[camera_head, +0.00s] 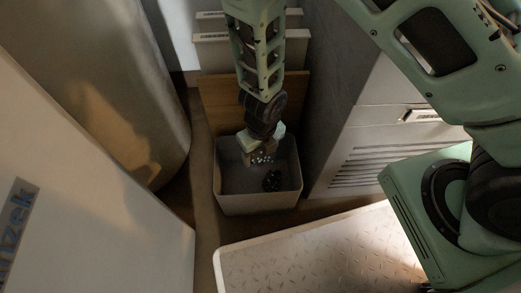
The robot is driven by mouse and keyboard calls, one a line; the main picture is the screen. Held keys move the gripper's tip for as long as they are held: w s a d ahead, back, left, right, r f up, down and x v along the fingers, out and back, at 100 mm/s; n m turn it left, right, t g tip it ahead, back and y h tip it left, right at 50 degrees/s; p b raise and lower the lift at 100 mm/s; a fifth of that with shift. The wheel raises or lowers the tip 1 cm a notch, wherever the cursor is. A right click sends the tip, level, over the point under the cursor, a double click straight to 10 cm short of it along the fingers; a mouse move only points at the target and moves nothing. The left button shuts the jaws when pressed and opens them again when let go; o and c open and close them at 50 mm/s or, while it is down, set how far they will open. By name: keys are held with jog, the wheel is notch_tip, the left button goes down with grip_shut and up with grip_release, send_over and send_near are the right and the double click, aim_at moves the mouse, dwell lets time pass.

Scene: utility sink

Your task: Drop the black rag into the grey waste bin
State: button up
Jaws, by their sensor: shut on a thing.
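The grey waste bin (258,202) is an open box on the floor in the middle of the view. My gripper (262,154) points down over the bin's back part, with its fingertips at about rim level in the picture. It is shut on the black rag (272,181), which looks dark with pale speckles. A speckled part shows between the fingers and a darker bunch shows lower, against the inside of the bin. I cannot tell whether the lower bunch touches the bin floor, or how the two parts join.
A grey cabinet (345,165) with a vent stands right of the bin. A wooden board (222,100) is behind it. A large rounded tan container (120,90) stands left. A white panel (90,190) fills the lower left. My base takes the lower right.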

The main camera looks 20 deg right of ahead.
notch_tip(320, 180, down, 2)
jog(key=shift+f+b, duration=0.1)
jog(key=shift+b, duration=0.55)
jog(key=o, duration=1.1)
jog(key=shift+r, duration=0.2)
